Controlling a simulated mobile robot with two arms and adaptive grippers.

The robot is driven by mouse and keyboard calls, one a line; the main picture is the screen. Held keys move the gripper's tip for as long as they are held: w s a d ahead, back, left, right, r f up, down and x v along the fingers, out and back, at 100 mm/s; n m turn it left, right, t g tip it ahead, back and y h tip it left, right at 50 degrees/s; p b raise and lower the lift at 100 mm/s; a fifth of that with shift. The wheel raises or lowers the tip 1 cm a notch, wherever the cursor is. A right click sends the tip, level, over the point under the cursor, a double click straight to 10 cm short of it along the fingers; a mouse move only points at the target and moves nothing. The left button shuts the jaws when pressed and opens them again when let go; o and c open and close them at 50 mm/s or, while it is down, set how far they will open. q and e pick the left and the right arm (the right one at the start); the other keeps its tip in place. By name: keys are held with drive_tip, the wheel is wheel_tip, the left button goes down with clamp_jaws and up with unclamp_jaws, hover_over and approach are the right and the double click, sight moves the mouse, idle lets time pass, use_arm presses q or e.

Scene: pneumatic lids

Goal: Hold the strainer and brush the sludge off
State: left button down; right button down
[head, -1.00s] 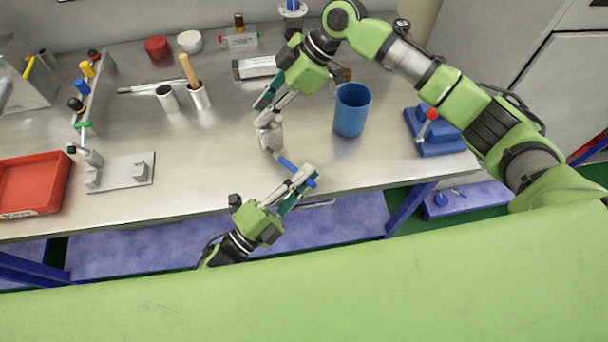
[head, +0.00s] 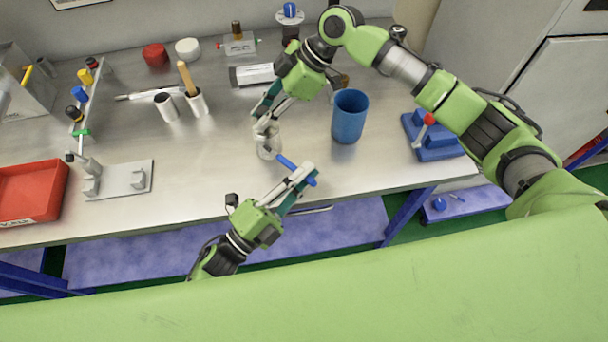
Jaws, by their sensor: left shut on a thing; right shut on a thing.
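The strainer (head: 268,146) is a small greyish, partly see-through cylinder over the middle of the metal bench. My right gripper (head: 265,116), its arm coming in from the right, is shut on its upper end. I cannot tell whether the strainer touches the bench. My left gripper (head: 303,178), at the bench's front edge, is shut on a blue-handled brush (head: 287,162). The brush slants up and left, its end close to the strainer's lower side. I cannot tell whether they touch. Bristles and sludge are too small to make out.
A blue cup (head: 349,118) stands right of the strainer, with a blue block with a red-knobbed lever (head: 436,140) further right. A red tray (head: 28,192) and a grey plate fixture (head: 125,178) are at the left. Two white holders (head: 197,103) stand behind. Bench left of the strainer is clear.

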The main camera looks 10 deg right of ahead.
use_arm(q)
drive_tip(key=shift+r, duration=0.35)
use_arm(e)
drive_tip(key=shift+s, duration=0.1)
use_arm(q)
drive_tip(key=shift+f, duration=0.2)
drive_tip(key=shift+f, duration=0.45)
drive_tip(key=shift+f, duration=0.1)
drive_tip(key=shift+f, duration=0.5)
drive_tip(key=shift+f, duration=0.1)
drive_tip(key=shift+w+f, duration=0.1)
drive_tip(key=shift+f, duration=0.35)
drive_tip(key=shift+f, duration=0.1)
drive_tip(key=shift+f, duration=0.1)
